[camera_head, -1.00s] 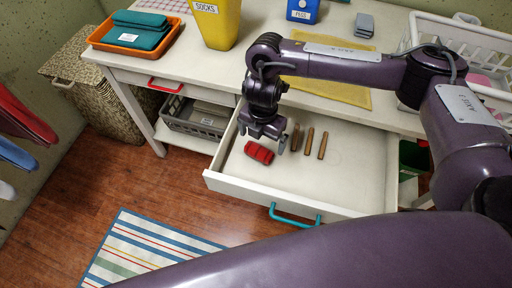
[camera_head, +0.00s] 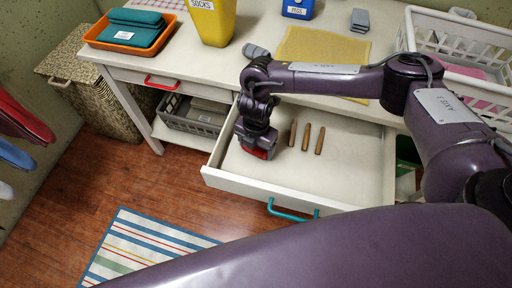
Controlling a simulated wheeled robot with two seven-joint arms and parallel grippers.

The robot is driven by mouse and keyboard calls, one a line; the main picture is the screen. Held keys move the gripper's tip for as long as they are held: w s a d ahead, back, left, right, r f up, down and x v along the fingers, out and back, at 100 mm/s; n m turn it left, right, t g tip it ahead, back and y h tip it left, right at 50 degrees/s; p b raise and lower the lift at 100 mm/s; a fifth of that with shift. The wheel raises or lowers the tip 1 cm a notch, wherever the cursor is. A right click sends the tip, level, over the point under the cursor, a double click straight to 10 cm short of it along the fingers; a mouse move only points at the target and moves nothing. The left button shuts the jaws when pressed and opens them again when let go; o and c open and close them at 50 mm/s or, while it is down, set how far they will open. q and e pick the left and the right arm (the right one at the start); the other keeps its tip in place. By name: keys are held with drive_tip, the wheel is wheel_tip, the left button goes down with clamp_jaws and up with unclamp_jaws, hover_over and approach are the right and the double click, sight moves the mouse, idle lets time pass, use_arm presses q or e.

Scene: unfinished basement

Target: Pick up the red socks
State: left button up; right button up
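The red socks (camera_head: 258,154) lie in the left part of the open white drawer (camera_head: 330,190), mostly hidden under my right gripper. My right gripper (camera_head: 258,147) points down into the drawer directly over the socks, and its fingers are low beside or around them. The gripper body covers the fingertips, so I cannot tell whether they are open or shut on the socks. My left gripper is not in view.
Several brown wooden sticks (camera_head: 306,137) lie in the drawer just right of the gripper. A yellow bin labelled SOCKS (camera_head: 212,25) stands on the table above. An orange tray (camera_head: 104,45) and a white basket (camera_head: 409,40) flank it. The drawer's right part is clear.

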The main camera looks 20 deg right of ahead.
drive_tip(key=c, duration=0.3)
drive_tip(key=shift+r, duration=0.15)
drive_tip(key=shift+c, duration=0.2)
